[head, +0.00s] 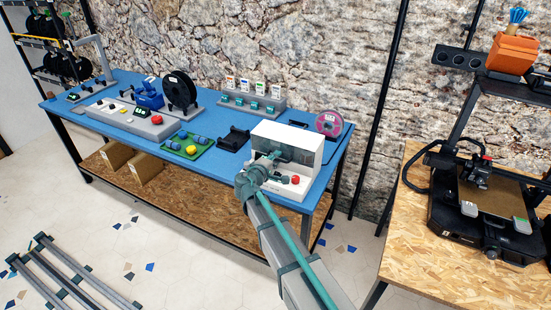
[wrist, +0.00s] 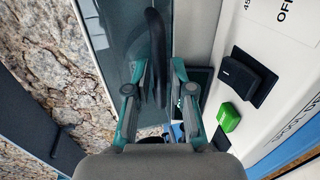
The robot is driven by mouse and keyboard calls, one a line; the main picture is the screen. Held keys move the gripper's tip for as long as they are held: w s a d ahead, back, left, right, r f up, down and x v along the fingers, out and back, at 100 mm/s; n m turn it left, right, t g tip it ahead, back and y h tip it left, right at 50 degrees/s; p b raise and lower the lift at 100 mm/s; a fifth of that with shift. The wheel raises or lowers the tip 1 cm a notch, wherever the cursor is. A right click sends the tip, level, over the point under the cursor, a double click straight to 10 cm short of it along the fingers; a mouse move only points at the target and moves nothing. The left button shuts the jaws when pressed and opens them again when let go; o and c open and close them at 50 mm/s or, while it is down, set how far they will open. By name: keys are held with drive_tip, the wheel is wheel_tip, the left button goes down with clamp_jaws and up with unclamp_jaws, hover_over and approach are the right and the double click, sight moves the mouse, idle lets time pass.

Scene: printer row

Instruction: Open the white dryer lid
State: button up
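The white dryer (head: 308,143) stands near the right end of the blue table, a boxy white body with a red knob on its front. My gripper (head: 273,157) is at its front face and hides part of it. In the wrist view, a dark curved handle (wrist: 157,45) stands in front of a dark glassy panel (wrist: 120,22) with a pale edge. The teal fingers of my gripper (wrist: 161,68) are apart, one on each side of the handle. A gap shows on the right side; contact on the left cannot be told. The lid looks down.
In the wrist view, a black switch (wrist: 245,78) and a green button (wrist: 228,117) are close to the right finger. A magenta spool (head: 328,123) stands behind the dryer, and a black holder (head: 233,139) lies left of it. A printer (head: 485,205) stands further right.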

drive_tip(key=shift+c, duration=0.2)
clamp_jaws()
